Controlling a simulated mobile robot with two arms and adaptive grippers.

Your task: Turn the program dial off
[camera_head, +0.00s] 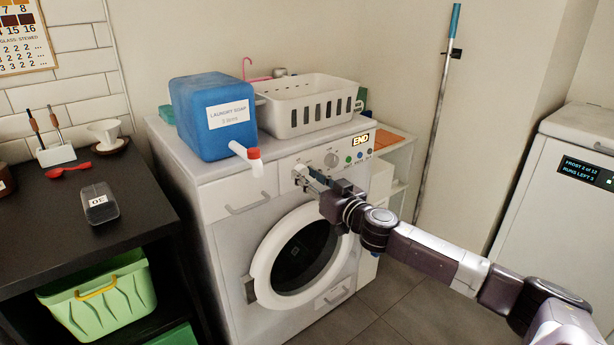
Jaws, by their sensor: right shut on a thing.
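The white washing machine (230,215) has a control panel along its top front edge. My right gripper (303,173) reaches in from the right and is shut on a dial at the left part of this panel. The gripper hides most of that dial, so its pointer and setting cannot be read. Another round knob (331,159) is in plain view just right of the gripper, apart from it. A lit display (361,140) at the panel's right reads END. My left gripper is not in view.
A blue laundry soap container (205,135) stands on the machine, its spout with red cap (253,155) jutting over the front near my gripper. A white basket (300,118) stands behind. A dark counter (50,215) is left; a white freezer (570,170) is right.

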